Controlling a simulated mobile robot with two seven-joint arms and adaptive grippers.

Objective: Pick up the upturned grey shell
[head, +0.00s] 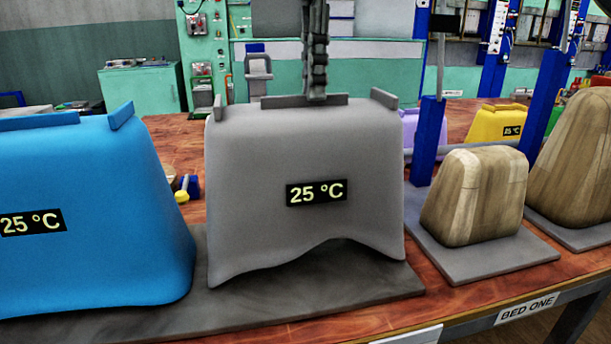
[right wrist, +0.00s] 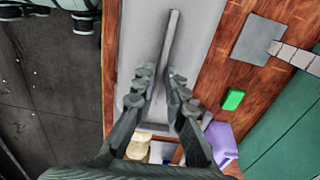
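The upturned grey shell (head: 300,190) stands in the middle of the head view, with a dark "25 °C" display on its front. A raised grey rib runs along its top. My right gripper (head: 316,97) points straight down at that rib. In the right wrist view its two fingertips (right wrist: 161,70) are close together on either side of the rib of the shell (right wrist: 170,32), and they look shut on it. The head view shows the gripper edge-on, so its gap is hidden there. My left gripper is not in view.
A dark grey plate (head: 385,281) lies under the shell on the wooden bench (head: 480,295). A blue shell (head: 85,215) stands close on the left. A wooden block (head: 475,195) on a grey plate stands right; a yellow shell (head: 490,125) is behind it. Blue posts rise behind.

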